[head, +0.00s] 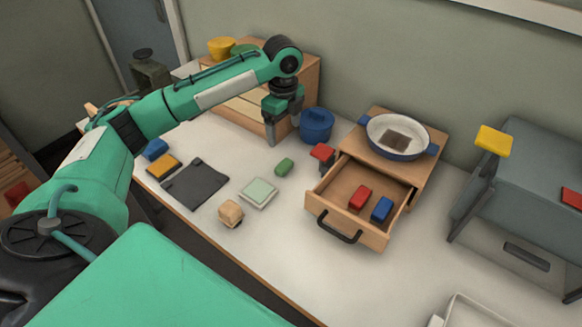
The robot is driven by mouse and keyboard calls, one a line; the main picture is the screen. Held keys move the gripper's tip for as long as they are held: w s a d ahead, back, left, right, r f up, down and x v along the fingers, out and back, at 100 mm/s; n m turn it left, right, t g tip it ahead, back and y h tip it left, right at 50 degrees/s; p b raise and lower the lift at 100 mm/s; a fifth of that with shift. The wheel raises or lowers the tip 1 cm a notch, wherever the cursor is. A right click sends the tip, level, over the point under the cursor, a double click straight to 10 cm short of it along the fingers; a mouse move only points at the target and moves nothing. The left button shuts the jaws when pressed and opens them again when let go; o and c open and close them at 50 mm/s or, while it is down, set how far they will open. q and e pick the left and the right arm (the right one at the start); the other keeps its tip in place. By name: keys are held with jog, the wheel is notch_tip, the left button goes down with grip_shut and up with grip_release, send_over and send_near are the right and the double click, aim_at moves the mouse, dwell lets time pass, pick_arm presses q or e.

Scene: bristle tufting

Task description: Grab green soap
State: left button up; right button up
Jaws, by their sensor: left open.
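The green soap (284,167) is a small rounded green block lying on the white table (300,222), near the middle of the head view. My left gripper (282,132) hangs from the green arm that comes in from the left. Its fingers point down and are open, with nothing seen between them. It is above and behind the soap in the picture, apart from it. My right gripper is not in view.
An open wooden drawer (340,213) holds a red and a blue block, right of the soap. A blue pot (316,125), a red-topped item (322,153), a pale green square (258,193), a beige block (230,213) and a dark mat (195,183) surround it.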

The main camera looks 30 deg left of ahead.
pick_arm(q)
send_over(284, 164)
jog(key=f, duration=0.8)
jog(key=shift+s+d+f, duration=0.2)
jog(key=shift+d, duration=0.05)
jog(key=shift+w+a+f+p, duration=0.1)
jog(key=shift+a+f+p, duration=0.05)
jog(key=shift+f, duration=1.2)
jog(key=shift+w+a+f+p, duration=0.1)
jog(key=shift+f+p, duration=0.05)
jog(key=shift+f, duration=1.15)
jog(key=c, duration=1.1)
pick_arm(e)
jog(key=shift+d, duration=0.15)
pick_arm(q)
jog(key=shift+r, duration=0.1)
